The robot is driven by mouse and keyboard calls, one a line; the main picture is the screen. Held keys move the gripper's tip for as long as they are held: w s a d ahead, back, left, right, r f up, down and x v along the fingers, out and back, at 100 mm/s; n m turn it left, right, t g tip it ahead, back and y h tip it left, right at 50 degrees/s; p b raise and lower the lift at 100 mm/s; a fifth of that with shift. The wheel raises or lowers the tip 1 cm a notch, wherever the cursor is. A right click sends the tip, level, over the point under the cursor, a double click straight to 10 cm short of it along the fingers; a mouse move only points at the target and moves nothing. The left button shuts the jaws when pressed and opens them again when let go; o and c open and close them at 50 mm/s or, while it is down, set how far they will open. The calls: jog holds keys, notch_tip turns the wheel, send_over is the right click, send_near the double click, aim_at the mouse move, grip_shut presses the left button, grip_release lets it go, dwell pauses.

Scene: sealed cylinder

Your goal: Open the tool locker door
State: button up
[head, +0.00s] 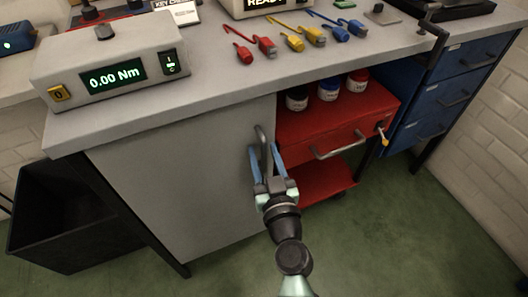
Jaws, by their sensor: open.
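The tool locker door (180,190) is a plain grey panel under the workbench, and it appears closed. A curved metal handle (261,140) stands upright near its right edge. My gripper (264,158) is in front of the handle with its two blue fingers apart. The handle shows between the fingers, one on each side in this view. I cannot tell whether the fingers touch it.
A red tool cart (310,135) with jars on top stands just right of the door. Blue drawers (430,100) are further right. A black bin (60,215) stands at the left. The bench top (200,75) overhangs the door. Green floor (390,230) is clear in front.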

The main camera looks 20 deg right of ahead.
grip_shut()
dwell(1.5)
